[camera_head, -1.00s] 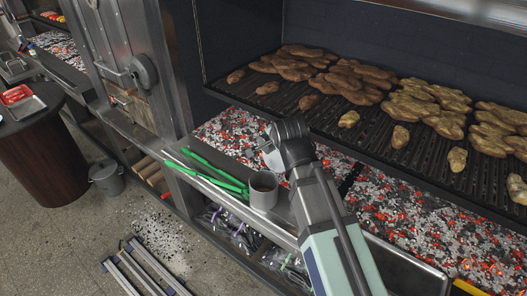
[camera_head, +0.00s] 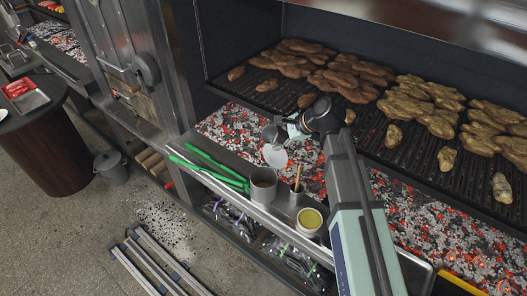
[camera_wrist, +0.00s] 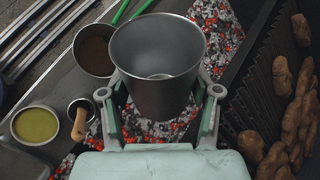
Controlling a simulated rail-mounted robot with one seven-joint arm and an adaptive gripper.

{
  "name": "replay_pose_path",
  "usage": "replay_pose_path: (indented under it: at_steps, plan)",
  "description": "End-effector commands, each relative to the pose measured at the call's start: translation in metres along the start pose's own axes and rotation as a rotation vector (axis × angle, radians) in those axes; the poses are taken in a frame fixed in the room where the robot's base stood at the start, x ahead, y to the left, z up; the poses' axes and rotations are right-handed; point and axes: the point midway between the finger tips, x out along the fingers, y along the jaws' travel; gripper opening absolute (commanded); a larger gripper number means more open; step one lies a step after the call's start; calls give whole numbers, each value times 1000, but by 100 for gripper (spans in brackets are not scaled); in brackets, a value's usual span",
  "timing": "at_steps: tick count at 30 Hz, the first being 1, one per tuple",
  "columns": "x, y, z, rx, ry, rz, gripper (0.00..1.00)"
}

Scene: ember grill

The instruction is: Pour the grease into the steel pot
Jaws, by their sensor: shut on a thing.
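My gripper (camera_head: 292,132) is shut on a grey metal cup (camera_wrist: 158,90), held above the coals; the fingers grip its two sides. In the wrist view I look into its wide mouth, and its inside looks bare. In the head view the cup (camera_head: 274,134) is small and partly hidden; a pale round face shows at its lower end. A grey metal pot (camera_head: 263,193) with brown contents stands on the front ledge, left of and below my gripper. It also shows in the wrist view (camera_wrist: 97,50), beside the held cup, apart from it.
A container of yellow-green liquid (camera_head: 309,221) and a small holder with a wooden-handled brush (camera_head: 297,187) stand right of the pot. Green tongs (camera_head: 208,172) lie left of it. Glowing coals (camera_head: 235,130) and a grate of meat (camera_head: 385,95) lie behind.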

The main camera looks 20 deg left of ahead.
Motion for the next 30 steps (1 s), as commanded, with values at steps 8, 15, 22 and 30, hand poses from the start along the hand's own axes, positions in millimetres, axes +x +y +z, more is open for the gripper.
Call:
replay_pose_path:
  at_steps: [8, 15, 22, 30]
  plan:
    - [0, -8, -16, 187, -215, 57, 24]
    - [-8, -17, -28, 347, -404, 110, 24]
    - [-6, -17, -39, 458, -537, 145, 24]
    - [-6, -16, -44, 517, -607, 163, 24]
